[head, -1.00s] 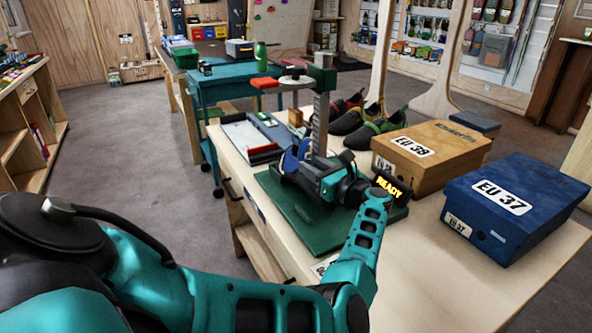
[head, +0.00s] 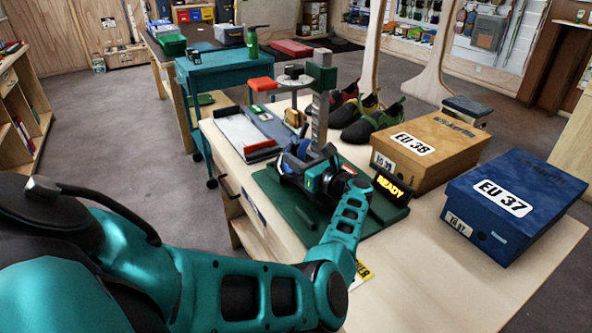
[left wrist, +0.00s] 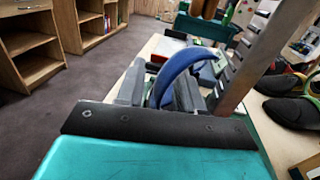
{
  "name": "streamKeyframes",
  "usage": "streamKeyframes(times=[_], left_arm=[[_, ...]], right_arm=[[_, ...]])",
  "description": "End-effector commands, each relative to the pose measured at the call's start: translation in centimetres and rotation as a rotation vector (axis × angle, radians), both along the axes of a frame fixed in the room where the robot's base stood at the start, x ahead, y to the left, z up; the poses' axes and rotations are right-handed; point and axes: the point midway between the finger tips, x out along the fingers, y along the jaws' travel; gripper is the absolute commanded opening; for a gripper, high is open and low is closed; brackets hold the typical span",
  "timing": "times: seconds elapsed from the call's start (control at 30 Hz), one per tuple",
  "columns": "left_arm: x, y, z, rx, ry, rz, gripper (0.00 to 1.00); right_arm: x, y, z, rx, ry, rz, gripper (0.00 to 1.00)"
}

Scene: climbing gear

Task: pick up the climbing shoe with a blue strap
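A blue curved band, which looks like the blue strap (left wrist: 180,68), arches up between the fingers of my left gripper in the left wrist view. It also shows in the head view as a patch of blue (head: 286,161) beside the gripper. The shoe under the strap is mostly hidden by my gripper. My left gripper (head: 296,166) is low over the green mat (head: 352,232). In the left wrist view its two grey fingers (left wrist: 160,92) stand apart, one on each side of the band. Contact cannot be made out. My right gripper is not in view.
A notched grey post (head: 320,122) stands close to my left gripper. Dark shoes (head: 365,128) with red, yellow and green trim sit behind. A tan EU 38 box (head: 455,140) and a blue EU 37 box (head: 540,190) stand right. A READY sign (head: 391,189) is near.

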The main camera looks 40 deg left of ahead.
Motion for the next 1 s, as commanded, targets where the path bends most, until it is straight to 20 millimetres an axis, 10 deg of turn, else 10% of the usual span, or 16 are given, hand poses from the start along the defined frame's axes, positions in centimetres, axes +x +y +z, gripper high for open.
streamKeyframes(times=[0.23, 0.6, 1.0], left_arm=[[0.0, -0.01, -0.06, 0.0, 0.0, 0.0, 0.34], [0.02, -0.01, -0.03, 0.0, 0.0, -0.001, 0.0], [0.02, -0.01, -0.01, 0.0, -0.001, -0.001, 0.0]], right_arm=[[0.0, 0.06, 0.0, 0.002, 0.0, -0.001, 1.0], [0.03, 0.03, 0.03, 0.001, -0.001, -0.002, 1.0], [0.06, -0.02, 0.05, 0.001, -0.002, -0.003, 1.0]])
